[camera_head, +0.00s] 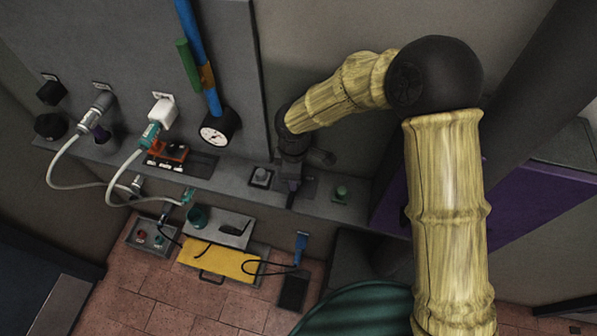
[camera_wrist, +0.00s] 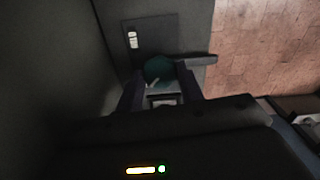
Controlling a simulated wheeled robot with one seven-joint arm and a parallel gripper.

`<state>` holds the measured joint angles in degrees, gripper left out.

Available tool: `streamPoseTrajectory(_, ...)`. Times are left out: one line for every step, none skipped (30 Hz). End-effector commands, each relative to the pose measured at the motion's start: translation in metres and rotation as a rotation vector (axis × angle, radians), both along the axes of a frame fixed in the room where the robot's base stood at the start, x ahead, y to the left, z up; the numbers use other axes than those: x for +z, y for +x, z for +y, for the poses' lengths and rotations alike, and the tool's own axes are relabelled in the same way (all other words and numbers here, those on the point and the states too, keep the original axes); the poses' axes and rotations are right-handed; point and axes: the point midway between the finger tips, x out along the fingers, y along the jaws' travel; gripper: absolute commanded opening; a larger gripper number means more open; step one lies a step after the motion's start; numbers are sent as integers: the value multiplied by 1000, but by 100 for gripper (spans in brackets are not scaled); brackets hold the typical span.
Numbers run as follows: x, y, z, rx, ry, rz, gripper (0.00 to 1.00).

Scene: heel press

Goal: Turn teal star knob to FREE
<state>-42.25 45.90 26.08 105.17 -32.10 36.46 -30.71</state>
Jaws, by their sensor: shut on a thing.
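The teal star knob (camera_wrist: 158,69) shows in the wrist view, between the two fingers of my gripper (camera_wrist: 159,82). The fingers are shut on it, one at each side. A short pale mark shows on the knob. Behind it is a dark plate (camera_wrist: 155,33) with a small white label (camera_wrist: 132,40), too small to read. In the head view my gripper (camera_head: 292,189) points down at the grey ledge (camera_head: 235,177), and it hides the knob there.
Further left are a gauge (camera_head: 216,130), a blue pipe (camera_head: 199,50) and hoses. Below stands a yellow tray (camera_head: 217,260) near the tiled floor.

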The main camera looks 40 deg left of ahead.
Motion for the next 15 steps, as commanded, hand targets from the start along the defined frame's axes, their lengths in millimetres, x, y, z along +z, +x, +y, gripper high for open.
streamPoseTrajectory(3, 2, 2, 3, 8, -6, 0)
streamPoseTrajectory(3, 2, 2, 3, 8, -6, 0)
streamPoseTrajectory(3, 2, 2, 3, 8, -6, 0)
streamPoseTrajectory(3, 2, 2, 3, 8, -6, 0)
streamPoseTrajectory(3, 2, 2, 3, 8, -6, 0)
streamPoseTrajectory(3, 2, 2, 3, 8, -6, 0)
streamPoseTrajectory(3, 2, 2, 3, 8, -6, 0)
streamPoseTrajectory(3, 2, 2, 2, 8, -6, 0)
streamPoseTrajectory(3, 2, 2, 2, 7, -5, 41)
streamPoseTrajectory(3, 2, 2, 2, 7, -5, 47)
streamPoseTrajectory(3, 2, 2, 2, 7, -5, 53)
streamPoseTrajectory(2, 2, 2, 1, 6, -5, 59)
streamPoseTrajectory(2, 2, 1, 1, 6, -4, 59)
streamPoseTrajectory(2, 2, 1, 1, 5, -3, 59)
streamPoseTrajectory(2, 1, 1, 1, 4, -3, 59)
